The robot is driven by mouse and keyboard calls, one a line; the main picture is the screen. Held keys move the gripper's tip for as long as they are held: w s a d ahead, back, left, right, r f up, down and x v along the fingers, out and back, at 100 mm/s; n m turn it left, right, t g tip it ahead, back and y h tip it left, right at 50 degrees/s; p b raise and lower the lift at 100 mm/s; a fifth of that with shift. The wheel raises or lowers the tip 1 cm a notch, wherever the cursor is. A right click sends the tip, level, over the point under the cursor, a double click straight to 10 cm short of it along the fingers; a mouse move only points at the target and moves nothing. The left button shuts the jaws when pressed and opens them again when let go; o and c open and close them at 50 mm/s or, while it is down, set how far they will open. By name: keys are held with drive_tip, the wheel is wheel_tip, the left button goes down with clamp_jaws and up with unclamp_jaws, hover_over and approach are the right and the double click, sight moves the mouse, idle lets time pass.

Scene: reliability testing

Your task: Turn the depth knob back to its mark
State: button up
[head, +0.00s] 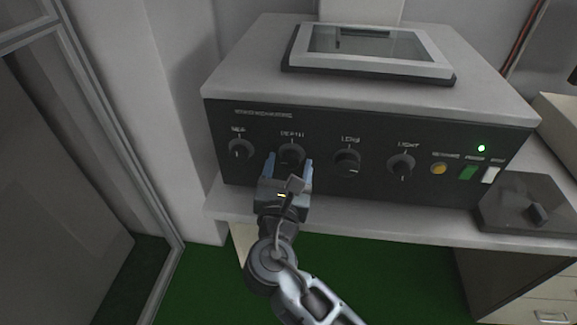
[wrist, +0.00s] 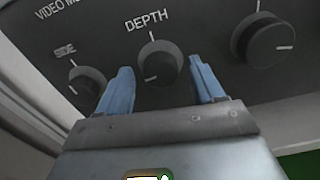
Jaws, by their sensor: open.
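The depth knob (head: 291,156) is a dark round knob under the label DEPTH on the black front panel (head: 320,185) of a grey machine. In the wrist view the depth knob (wrist: 158,64) shows a white pointer line at its lower left side. A small white mark sits above it, near the label. My gripper (head: 288,165) is open, with one blue finger on each side of the depth knob. In the wrist view my gripper (wrist: 165,85) has visible gaps between its fingers and the knob. I cannot tell whether the fingertips touch the panel.
A side knob (head: 241,149) stands to the left, and another knob (head: 347,162) and a light knob (head: 402,166) to the right. Farther right are a yellow button (head: 439,169), a green switch (head: 467,172) and a white switch (head: 490,175). A box with a lever (head: 537,213) sits at the right.

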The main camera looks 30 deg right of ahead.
drive_tip(key=shift+c, duration=0.3)
drive_tip(key=c, duration=1)
drive_tip(key=shift+m, duration=0.4)
drive_tip(key=m+b, duration=0.2)
drive_tip(key=m, duration=0.2)
drive_tip(key=shift+f+m, duration=0.15)
drive_tip(key=shift+m, duration=0.15)
drive_tip(key=m+b, duration=0.2)
drive_tip(key=m, duration=0.2)
drive_tip(key=shift+m+b, duration=0.3)
drive_tip(key=shift+b, duration=0.1)
drive_tip(key=m+b, duration=0.3)
drive_tip(key=m, duration=0.1)
drive_tip(key=shift+d+f, duration=0.1)
drive_tip(key=shift+m+b, duration=1.65)
drive_tip(key=shift+m, duration=0.75)
